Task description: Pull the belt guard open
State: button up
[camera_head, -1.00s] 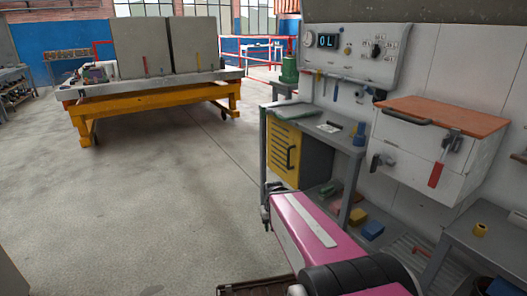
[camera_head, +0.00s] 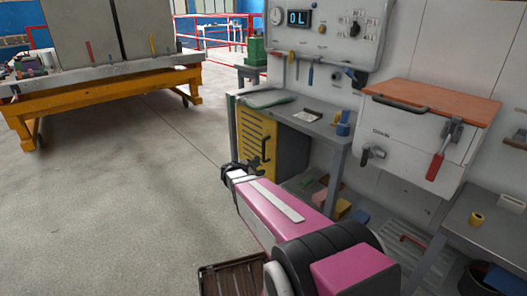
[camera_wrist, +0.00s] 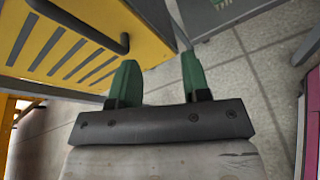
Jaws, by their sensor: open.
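The belt guard (camera_head: 254,138) is a yellow slotted panel under the left end of the grey workbench. It looks closed against the dark cabinet. Its dark bar handle (camera_head: 266,149) is on its right side. In the wrist view the guard (camera_wrist: 55,50) fills the upper left, with the handle (camera_wrist: 82,25) running across it. My gripper (camera_wrist: 160,62) is open, with two green fingers apart and nothing between them. The handle's end lies just beyond the left finger, not between the fingers. In the head view my gripper (camera_head: 238,170) is just in front of the guard's lower left.
The workbench (camera_head: 325,125) stands above the guard, with a leg to its right. A white box with an orange lid (camera_head: 430,100) hangs at the right. A crate (camera_head: 232,278) lies near the bottom. A yellow-framed table (camera_head: 110,92) stands left; the floor between is clear.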

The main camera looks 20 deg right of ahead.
jog(key=w+a+r+n+t+h, duration=0.2)
jog(key=w+n+t, duration=0.2)
jog(key=w+n, duration=0.2)
send_over(263, 160)
jog(key=shift+w+d+r+n, duration=0.25)
jog(key=shift+w+r+n, duration=0.05)
jog(key=shift+w+r, duration=0.05)
grip_shut()
